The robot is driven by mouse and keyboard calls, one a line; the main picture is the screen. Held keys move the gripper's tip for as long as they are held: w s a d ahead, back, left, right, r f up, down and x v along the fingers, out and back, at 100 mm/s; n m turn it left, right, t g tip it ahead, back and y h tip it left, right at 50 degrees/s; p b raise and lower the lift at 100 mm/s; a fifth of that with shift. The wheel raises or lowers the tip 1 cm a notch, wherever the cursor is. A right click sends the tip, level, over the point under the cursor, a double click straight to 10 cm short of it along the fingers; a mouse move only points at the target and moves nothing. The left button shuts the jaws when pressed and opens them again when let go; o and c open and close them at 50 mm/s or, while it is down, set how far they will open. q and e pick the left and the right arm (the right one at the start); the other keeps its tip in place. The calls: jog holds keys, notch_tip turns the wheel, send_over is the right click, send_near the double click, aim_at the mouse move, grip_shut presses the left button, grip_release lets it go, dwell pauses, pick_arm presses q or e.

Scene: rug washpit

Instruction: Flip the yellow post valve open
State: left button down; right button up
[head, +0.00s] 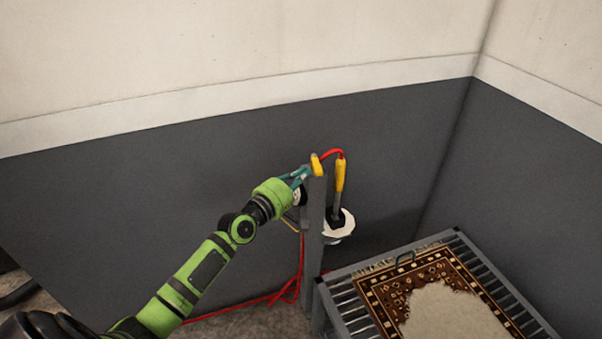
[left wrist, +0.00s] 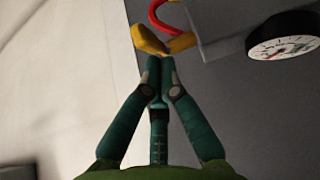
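The yellow post valve (head: 316,164) sits at the top of a grey post (head: 314,230) in the head view. In the left wrist view its yellow lever (left wrist: 150,41) lies just beyond my fingertips, beside another yellow part (left wrist: 182,43). My left gripper (head: 304,172) reaches the valve from the left. In the left wrist view the gripper's (left wrist: 161,65) fingertips are together, with nothing seen between them. The tips are at or very near the lever; I cannot tell if they touch. My right gripper is out of view.
A red hose (head: 332,152) runs from the valve to a yellow-handled wand (head: 340,178). A pressure gauge (left wrist: 284,36) is beside the valve. A patterned rug (head: 385,298) lies on a slatted metal rack (head: 350,274) at right. Grey walls stand behind.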

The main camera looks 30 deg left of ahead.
pick_arm(q)
jog(key=shift+w+d+p, duration=0.2)
jog(key=shift+d+p, duration=0.5)
jog(key=shift+d, duration=0.35)
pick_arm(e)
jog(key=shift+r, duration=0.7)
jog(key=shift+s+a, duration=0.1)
